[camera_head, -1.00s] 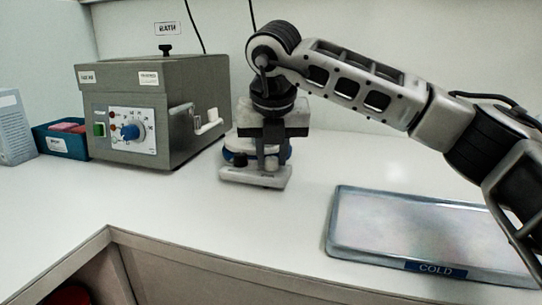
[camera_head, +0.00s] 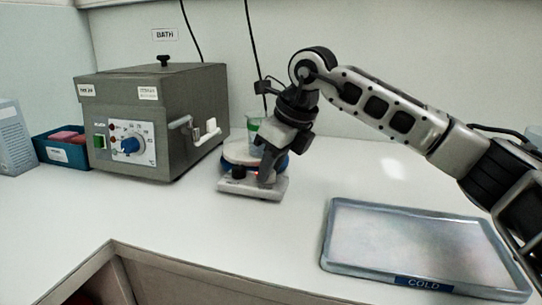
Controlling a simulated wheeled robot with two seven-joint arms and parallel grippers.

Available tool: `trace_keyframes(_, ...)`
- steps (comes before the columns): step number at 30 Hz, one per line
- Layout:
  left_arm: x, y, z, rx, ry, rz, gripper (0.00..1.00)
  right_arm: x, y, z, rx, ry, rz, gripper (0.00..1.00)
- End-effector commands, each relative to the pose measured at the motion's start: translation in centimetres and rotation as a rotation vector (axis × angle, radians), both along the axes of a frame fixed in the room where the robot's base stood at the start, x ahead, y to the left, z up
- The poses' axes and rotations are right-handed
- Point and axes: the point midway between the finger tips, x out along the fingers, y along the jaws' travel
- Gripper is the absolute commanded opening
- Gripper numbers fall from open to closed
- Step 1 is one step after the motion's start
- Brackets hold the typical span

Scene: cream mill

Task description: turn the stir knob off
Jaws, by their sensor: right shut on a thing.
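The stirrer (camera_head: 272,189) is a low pale unit with a round blue-rimmed top, standing beside the grey bath. A black knob (camera_head: 239,172) shows at the left of its front. My right gripper (camera_head: 264,178) reaches down, tilted, over the right part of the stirrer's front. It is shut on the right-hand knob there, which its fingers hide. A small red light shows beside the fingers. No label on the knobs can be read. My left gripper is not in view.
A beaker (camera_head: 253,131) with a green band stands on the stirrer, partly behind my gripper. The grey bath (camera_head: 185,95) with a blue dial (camera_head: 130,146) is to the left. A COLD tray (camera_head: 400,235) lies at right. The counter front between is clear.

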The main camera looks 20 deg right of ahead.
Motion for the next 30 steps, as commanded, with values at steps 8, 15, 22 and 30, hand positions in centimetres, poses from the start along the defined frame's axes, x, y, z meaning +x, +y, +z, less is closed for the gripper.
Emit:
trace_keyframes(8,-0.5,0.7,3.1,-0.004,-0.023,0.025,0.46,0.2,-0.1,0.5,0.003,-0.003,0.222,0.02)
trace_keyframes(15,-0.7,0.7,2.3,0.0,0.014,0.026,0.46,0.2,-0.2,0.4,0.001,-0.003,0.355,0.02)
trace_keyframes(22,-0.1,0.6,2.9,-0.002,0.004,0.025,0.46,0.3,-0.2,0.2,0.0,-0.004,0.418,0.02)
trace_keyframes(30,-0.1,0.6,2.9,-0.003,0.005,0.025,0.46,0.3,-0.2,0.2,-0.001,-0.005,0.433,0.02)
